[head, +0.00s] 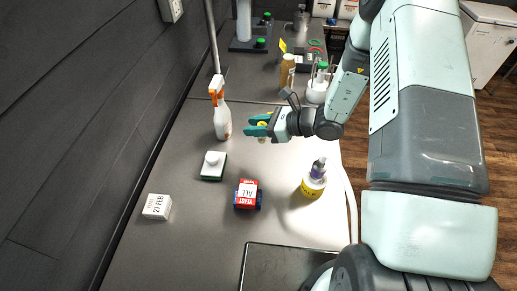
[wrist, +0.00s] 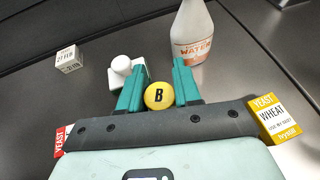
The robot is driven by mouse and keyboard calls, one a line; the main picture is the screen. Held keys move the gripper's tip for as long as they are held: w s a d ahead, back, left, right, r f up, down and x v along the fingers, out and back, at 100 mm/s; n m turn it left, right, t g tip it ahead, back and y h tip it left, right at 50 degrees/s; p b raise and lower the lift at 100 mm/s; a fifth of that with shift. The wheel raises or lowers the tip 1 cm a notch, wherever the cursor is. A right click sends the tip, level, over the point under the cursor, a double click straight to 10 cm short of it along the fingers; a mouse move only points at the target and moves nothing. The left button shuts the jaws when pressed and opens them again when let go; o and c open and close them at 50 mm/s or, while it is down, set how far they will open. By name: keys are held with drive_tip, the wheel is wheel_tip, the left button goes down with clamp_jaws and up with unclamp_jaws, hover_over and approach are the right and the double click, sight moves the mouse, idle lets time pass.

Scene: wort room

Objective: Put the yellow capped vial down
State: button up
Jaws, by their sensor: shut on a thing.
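The yellow capped vial is held in my gripper (head: 258,125). Its round yellow cap (wrist: 159,96), marked with a black B, shows between the two teal fingers in the wrist view. In the head view a small yellow part of the vial (head: 262,131) shows between the fingers. The rest of the vial is hidden by the cap and the fingers. My gripper is over the grey worktop (head: 190,240), to the right of a spray bottle; whether the vial touches the worktop I cannot tell.
The white spray bottle (head: 222,118) with an orange head stands close by. A white-knobbed block (head: 213,165), a red yeast pack (head: 247,194), a date block (head: 157,206) and a yellow-labelled bottle (head: 314,183) stand nearer. Bare worktop lies between them.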

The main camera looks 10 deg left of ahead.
wheel_tip(320, 180, down, 7)
drive_tip(key=shift+f, duration=0.2)
drive_tip(key=shift+f, duration=0.15)
drive_tip(key=o, duration=1)
drive_tip(key=shift+a, duration=0.1)
drive_tip(key=shift+o, duration=0.2)
